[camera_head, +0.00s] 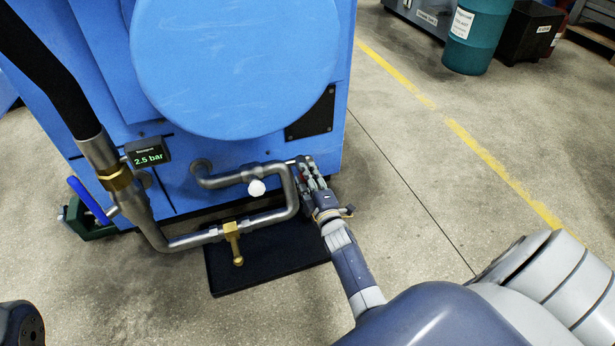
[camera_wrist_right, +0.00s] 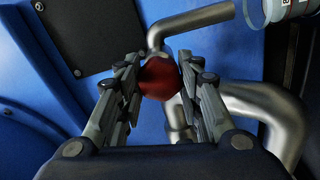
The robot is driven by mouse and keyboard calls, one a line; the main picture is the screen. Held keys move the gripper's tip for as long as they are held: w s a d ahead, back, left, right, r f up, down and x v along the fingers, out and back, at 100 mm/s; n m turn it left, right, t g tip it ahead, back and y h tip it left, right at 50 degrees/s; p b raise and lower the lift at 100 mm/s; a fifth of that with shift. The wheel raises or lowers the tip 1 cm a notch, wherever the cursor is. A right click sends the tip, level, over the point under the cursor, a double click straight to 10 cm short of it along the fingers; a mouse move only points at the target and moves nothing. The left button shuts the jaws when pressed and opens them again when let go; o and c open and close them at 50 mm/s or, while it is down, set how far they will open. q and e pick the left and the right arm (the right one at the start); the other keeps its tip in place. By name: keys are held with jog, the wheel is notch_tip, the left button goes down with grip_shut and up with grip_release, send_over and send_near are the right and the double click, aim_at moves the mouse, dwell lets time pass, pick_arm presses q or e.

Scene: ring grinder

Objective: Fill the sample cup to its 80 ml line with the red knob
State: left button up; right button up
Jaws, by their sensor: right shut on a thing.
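The red knob (camera_wrist_right: 160,79) shows in the right wrist view between the two fingers of my right gripper (camera_wrist_right: 161,84). The fingers are shut on it, one on each side. In the head view my right gripper (camera_head: 307,171) is at the right end of the grey pipes on the blue machine, and its fingers hide the knob there. A clear vessel with markings (camera_wrist_right: 292,9), perhaps the sample cup, is cut off at the top right of the wrist view. Its fill level cannot be read. My left gripper is not in view.
Grey pipes (camera_head: 296,207) run along the front of the blue machine (camera_head: 185,95), with a brass valve (camera_head: 233,243) and a white round part (camera_head: 257,188). A display (camera_head: 148,157) reads 2.5 bar. A black mat (camera_head: 270,270) lies below.

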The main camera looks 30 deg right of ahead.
dwell(0.6)
jog(key=o, duration=0.8)
jog(key=v, duration=1.2)
